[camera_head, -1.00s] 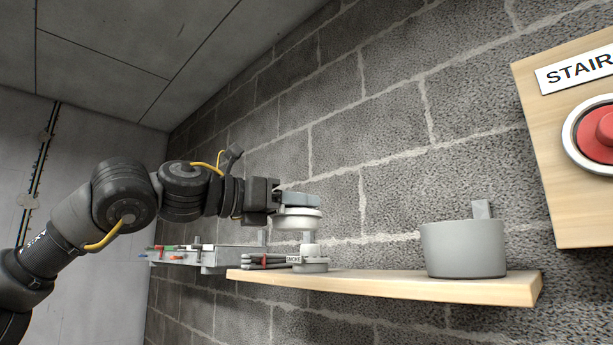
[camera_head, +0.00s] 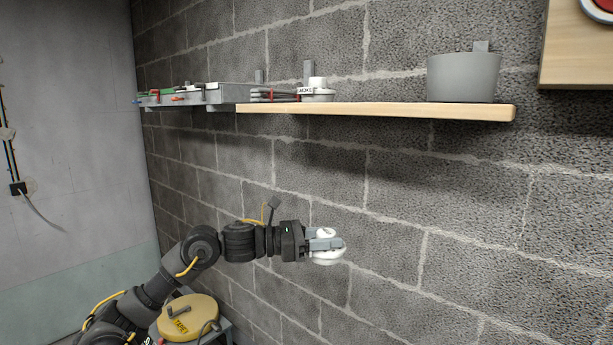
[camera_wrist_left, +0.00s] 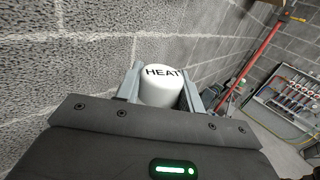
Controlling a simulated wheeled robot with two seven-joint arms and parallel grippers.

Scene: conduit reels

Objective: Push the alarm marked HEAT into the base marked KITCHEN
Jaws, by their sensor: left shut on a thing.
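The white alarm (camera_head: 327,257) is held in my left gripper (camera_head: 326,243) below the shelf, in front of the block wall. In the left wrist view the alarm (camera_wrist_left: 160,84) shows the word HEAT on its top, between the two fingers of my left gripper (camera_wrist_left: 160,88). The gripper is shut on it. The base marked KITCHEN is not in either view. My right gripper is not in view.
A wooden shelf (camera_head: 380,109) on the wall carries an alarm marked SMOKE (camera_head: 317,92) and a grey tub (camera_head: 463,78). A grey tray (camera_head: 225,92) adjoins it at left. A yellow reel (camera_head: 187,318) stands low at left. The wall right of my gripper is clear.

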